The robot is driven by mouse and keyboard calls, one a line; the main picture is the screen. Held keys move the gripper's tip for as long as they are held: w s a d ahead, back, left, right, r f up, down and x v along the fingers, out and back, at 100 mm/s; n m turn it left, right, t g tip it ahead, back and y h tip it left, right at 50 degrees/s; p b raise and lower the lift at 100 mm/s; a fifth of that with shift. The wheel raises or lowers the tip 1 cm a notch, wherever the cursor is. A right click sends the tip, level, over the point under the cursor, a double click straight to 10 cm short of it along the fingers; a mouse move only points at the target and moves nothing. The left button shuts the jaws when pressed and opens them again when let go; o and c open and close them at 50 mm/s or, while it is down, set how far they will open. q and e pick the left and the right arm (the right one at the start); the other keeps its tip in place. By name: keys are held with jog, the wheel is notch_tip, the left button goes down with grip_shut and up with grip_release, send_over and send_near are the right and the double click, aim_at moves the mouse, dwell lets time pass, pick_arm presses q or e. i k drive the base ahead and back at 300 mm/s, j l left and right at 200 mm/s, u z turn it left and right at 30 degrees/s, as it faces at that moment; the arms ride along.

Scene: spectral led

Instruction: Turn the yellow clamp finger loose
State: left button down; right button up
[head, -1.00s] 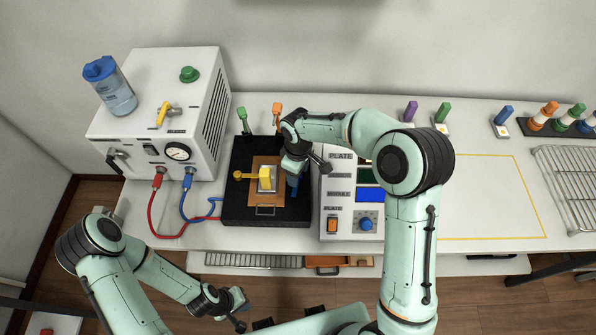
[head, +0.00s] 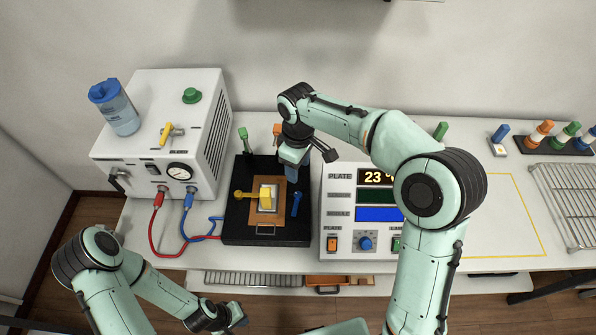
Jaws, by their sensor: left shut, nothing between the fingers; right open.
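The yellow clamp finger (head: 252,196) sits on the black plate (head: 234,226). Its round end is at the left and its tip reaches right, over the pale module (head: 268,207) on the orange-brown carrier (head: 264,219). A blue clamp finger (head: 296,203) stands on the plate's right side, apart from the module. My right gripper (head: 291,174) is open, above the back right of the plate, pointing down, to the right of and behind the yellow finger. My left gripper (head: 240,315) is shut and empty, low in front of the bench.
A white chiller (head: 150,130) with red and blue hoses stands left of the plate. A white control box (head: 345,245) reading 23 stands close on the right. Green (head: 243,139) and orange (head: 277,130) handled tools stand behind the plate.

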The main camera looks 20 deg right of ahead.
aim_at(237, 195)
jog(key=k, duration=1)
